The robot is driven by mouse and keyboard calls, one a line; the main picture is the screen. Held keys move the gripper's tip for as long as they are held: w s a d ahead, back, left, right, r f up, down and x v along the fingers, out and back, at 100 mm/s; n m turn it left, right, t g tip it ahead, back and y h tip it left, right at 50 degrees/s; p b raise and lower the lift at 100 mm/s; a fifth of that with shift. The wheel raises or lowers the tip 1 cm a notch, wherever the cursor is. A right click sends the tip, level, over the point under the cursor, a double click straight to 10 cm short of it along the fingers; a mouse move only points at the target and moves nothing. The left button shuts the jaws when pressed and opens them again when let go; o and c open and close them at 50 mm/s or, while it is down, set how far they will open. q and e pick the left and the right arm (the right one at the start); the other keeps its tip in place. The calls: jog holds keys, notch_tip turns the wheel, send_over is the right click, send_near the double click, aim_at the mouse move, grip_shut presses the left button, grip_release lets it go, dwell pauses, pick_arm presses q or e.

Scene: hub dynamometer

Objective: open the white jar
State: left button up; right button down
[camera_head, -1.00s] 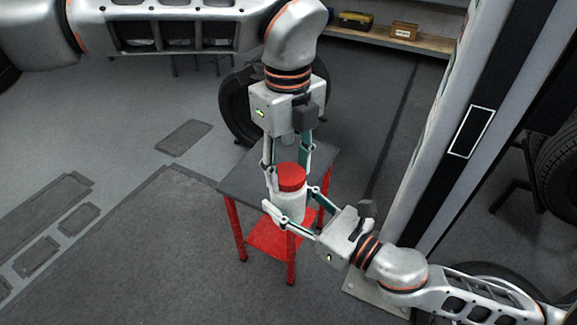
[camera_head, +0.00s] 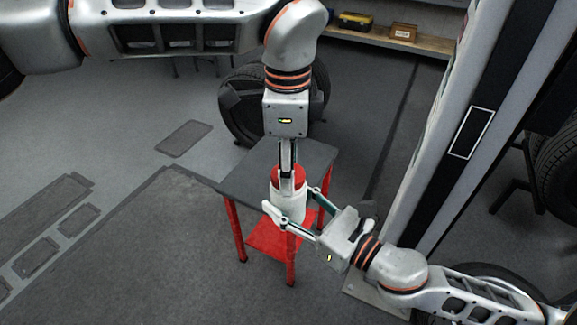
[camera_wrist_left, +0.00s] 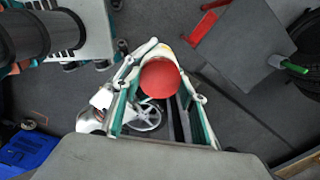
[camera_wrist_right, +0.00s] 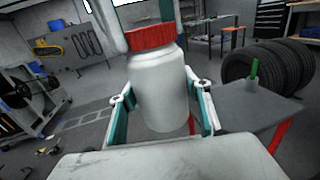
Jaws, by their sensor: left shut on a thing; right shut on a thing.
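The white jar (camera_head: 289,207) with its red lid (camera_head: 288,176) is upright, held in the air in front of the small table. My right gripper (camera_head: 293,217) is shut on the jar's white body from the right. The right wrist view shows the jar (camera_wrist_right: 160,95) between its fingers, with the red lid (camera_wrist_right: 148,37) on top. My left gripper (camera_head: 287,184) points straight down and is shut on the red lid. In the left wrist view the round lid (camera_wrist_left: 160,78) sits between its fingers. I cannot tell whether the lid has loosened.
A small red-legged table with a grey top (camera_head: 243,176) stands just behind the jar. A tyre (camera_head: 240,110) stands behind it. A grey post (camera_head: 450,130) rises on the right. The floor to the left is mostly clear.

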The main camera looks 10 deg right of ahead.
pick_arm(q)
jog(key=shift+r, duration=0.2)
jog(key=shift+r, duration=0.95)
pick_arm(e)
jog(key=shift+r, duration=0.1)
pick_arm(q)
jog(key=shift+r, duration=0.1)
